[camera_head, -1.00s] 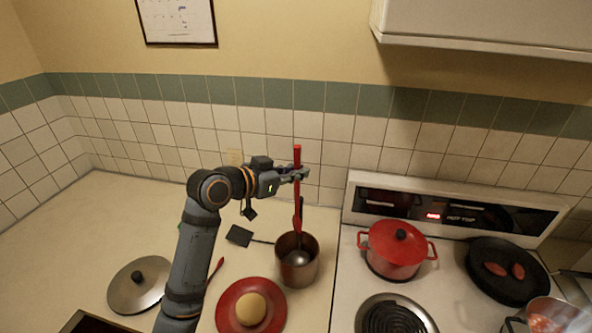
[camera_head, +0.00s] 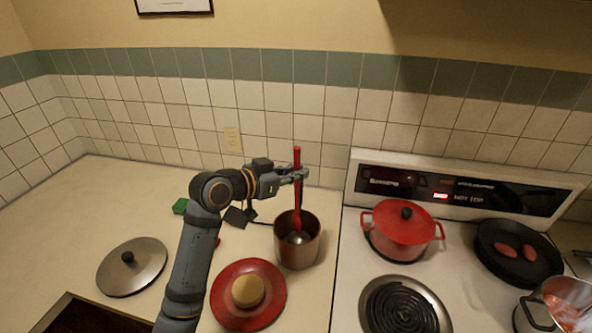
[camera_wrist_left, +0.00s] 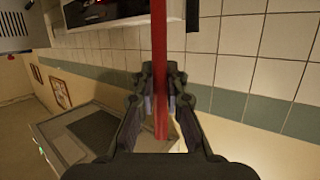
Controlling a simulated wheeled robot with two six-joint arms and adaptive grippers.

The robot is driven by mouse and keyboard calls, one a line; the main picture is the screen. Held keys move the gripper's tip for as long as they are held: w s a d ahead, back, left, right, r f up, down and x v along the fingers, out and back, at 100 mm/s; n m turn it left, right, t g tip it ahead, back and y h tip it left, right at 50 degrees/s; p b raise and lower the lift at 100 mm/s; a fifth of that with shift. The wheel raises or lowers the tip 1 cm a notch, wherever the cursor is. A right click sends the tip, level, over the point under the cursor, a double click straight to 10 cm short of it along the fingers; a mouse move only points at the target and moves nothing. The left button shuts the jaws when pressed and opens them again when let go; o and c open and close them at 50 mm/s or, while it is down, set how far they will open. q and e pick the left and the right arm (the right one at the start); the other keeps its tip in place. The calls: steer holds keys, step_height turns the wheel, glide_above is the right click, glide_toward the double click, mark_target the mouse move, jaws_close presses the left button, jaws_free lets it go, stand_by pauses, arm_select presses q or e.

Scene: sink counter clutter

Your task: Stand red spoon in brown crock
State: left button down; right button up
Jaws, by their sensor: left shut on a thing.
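The red spoon (camera_head: 297,196) stands about upright in my left gripper (camera_head: 300,174), its handle top rising above the fingers. My left gripper is shut on its handle; the wrist view also shows the red handle (camera_wrist_left: 161,38) between the fingers (camera_wrist_left: 160,85). The brown crock (camera_head: 299,257) stands on the counter below the gripper. The spoon's lower end overlaps the crock's mouth and seems to be inside the rim; I cannot tell whether it touches the bottom. A grey, rounded utensil end shows inside the crock. My right gripper is not in view.
A red plate (camera_head: 226,307) with a tan round item is in front of the crock. The stove with a red pot (camera_head: 402,232) is to the right. Tiled wall stands behind.

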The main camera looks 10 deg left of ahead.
arm_select(q)
steer(key=shift+f+b, duration=1.2)
steer(key=shift+f, duration=0.9)
steer(key=c, duration=1.3)
jaws_free()
steer(key=shift+v, duration=3.75)
